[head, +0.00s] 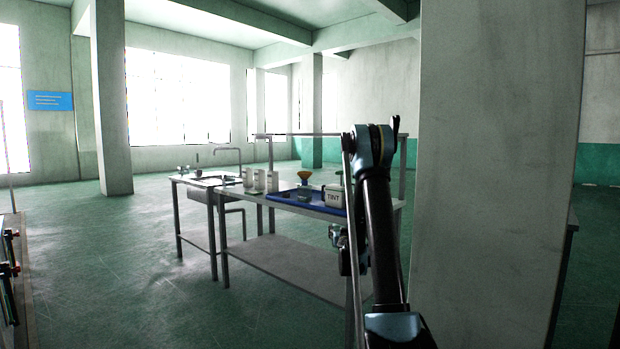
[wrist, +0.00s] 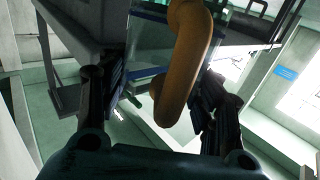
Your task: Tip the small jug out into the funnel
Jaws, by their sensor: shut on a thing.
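In the wrist view my gripper (wrist: 160,78) has its two dark fingers on either side of a thick orange-brown curved handle. It is shut on the small jug (wrist: 150,62), whose clear, bluish body shows behind the handle. In the head view my gripper (head: 339,236) hangs low beside the near right part of the bench; the jug cannot be made out there. A yellow-orange funnel-shaped thing (head: 304,177) stands at the back of the blue tray, apart from my gripper. The jug's contents cannot be told.
The bench (head: 290,268) carries a blue tray (head: 283,198) with a white TINT container (head: 334,196) and a small dark block. Several white canisters (head: 260,181) stand left of it, beside a sink with a tap (head: 228,150). A wide pillar (head: 497,180) stands close on the right. Open floor lies left.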

